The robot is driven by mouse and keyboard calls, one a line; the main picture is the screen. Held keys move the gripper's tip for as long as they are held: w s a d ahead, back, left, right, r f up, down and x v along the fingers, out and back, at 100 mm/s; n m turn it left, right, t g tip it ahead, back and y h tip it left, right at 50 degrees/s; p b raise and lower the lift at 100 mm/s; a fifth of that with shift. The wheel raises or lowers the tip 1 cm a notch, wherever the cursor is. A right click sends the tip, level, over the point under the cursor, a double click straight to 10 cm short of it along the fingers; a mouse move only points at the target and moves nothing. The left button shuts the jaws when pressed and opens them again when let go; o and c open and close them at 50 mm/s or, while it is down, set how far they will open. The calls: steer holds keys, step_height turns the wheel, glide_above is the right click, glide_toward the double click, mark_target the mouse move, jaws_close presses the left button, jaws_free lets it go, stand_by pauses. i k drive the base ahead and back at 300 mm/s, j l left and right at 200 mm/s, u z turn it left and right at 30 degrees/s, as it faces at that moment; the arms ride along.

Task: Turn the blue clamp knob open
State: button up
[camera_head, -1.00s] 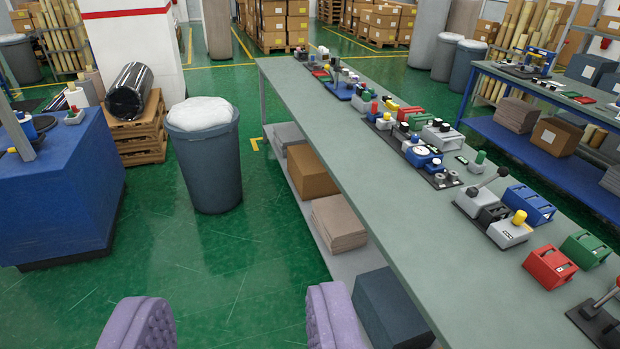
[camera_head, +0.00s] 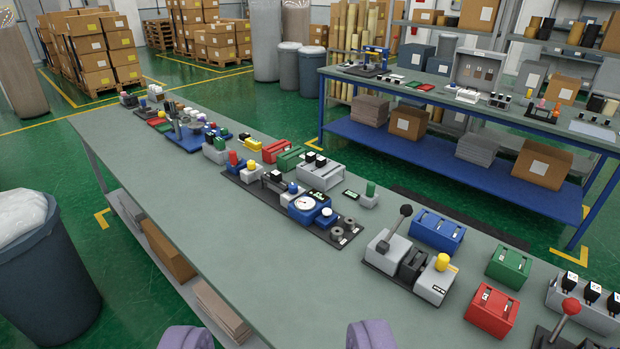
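A small blue knob (camera_head: 292,187) sits on a pale block on a dark board in the middle of the long grey-green bench. Next to it is a blue unit with a round white dial (camera_head: 303,204). A blue-based fixture with a grey post (camera_head: 178,126) stands farther back on the bench. I cannot tell for sure which blue part is the clamp knob. My gripper (camera_head: 278,338) shows as two purple padded fingers at the bottom edge, wide apart with nothing between them. It is on the near side, well short of the knob and not touching the bench items.
The long bench (camera_head: 240,250) has a clear near strip. A black-knobbed lever (camera_head: 405,212), a yellow-knobbed block (camera_head: 441,262) and a red box (camera_head: 491,309) stand at right. A grey bin (camera_head: 45,275) stands at left. A blue-framed bench (camera_head: 450,161) is behind.

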mark_target(293, 189)
steer(key=i+j+z, duration=0.1)
steer(key=z, duration=0.25)
steer(key=i+j+z, duration=0.1)
steer(key=z, duration=0.3)
steer(key=j+z, duration=0.2)
steer(key=z, duration=0.15)
steer(key=i+j+z, duration=0.2)
steer(key=j, duration=0.3)
steer(key=i+j+z, duration=0.2)
steer(key=j, duration=0.3)
steer(key=j+z, duration=0.15)
steer(key=j, duration=0.35)
steer(key=j+z, duration=0.2)
steer(key=j, duration=1.4)
steer(key=i+j, duration=0.15)
steer(key=j, duration=0.9)
